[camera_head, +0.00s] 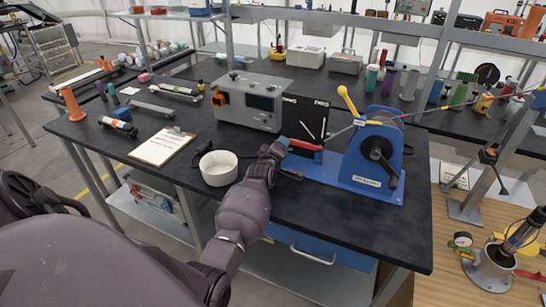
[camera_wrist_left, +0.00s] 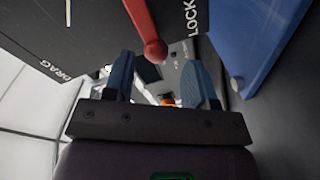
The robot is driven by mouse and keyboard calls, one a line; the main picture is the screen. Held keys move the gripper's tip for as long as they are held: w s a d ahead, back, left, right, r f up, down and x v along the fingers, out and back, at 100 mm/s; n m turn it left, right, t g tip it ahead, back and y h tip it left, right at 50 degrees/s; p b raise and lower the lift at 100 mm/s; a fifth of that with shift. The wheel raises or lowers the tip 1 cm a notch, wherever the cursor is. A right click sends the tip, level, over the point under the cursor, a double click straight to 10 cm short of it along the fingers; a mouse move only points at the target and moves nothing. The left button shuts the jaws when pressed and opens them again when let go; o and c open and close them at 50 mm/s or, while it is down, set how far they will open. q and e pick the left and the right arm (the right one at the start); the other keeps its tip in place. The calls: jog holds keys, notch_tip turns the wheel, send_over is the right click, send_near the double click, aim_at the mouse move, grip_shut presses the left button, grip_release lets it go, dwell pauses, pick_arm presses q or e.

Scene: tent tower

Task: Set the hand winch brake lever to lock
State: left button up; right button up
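The blue hand winch (camera_head: 372,155) stands on the right part of the black bench, with a black crank on its front and a yellow handle on top. A black label panel (camera_head: 305,122) stands left of the drum. A red lever (camera_head: 306,145) lies low in front of the panel. In the left wrist view the red lever (camera_wrist_left: 144,22) ends in a round knob beside the word LOCK; DRAG is farther left. My left gripper (camera_wrist_left: 160,78) is open, its blue fingers on either side of the knob's line. Contact cannot be told. My right gripper is not in view.
A white bowl (camera_head: 218,168) sits left of my left wrist, and a grey instrument box (camera_head: 250,103) stands behind it. A clipboard (camera_head: 162,147) lies farther left. The winch's blue base (camera_head: 345,180) borders the gripper's right side. Bare bench lies in front of the winch.

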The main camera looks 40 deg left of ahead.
pick_arm(q)
jog(key=v, duration=0.6)
jog(key=shift+s+d, duration=0.1)
jog(key=shift+s, duration=0.2)
jog(key=shift+s+d+r, duration=0.15)
jog(key=shift+s+d, duration=0.15)
jog(key=shift+s, duration=0.35)
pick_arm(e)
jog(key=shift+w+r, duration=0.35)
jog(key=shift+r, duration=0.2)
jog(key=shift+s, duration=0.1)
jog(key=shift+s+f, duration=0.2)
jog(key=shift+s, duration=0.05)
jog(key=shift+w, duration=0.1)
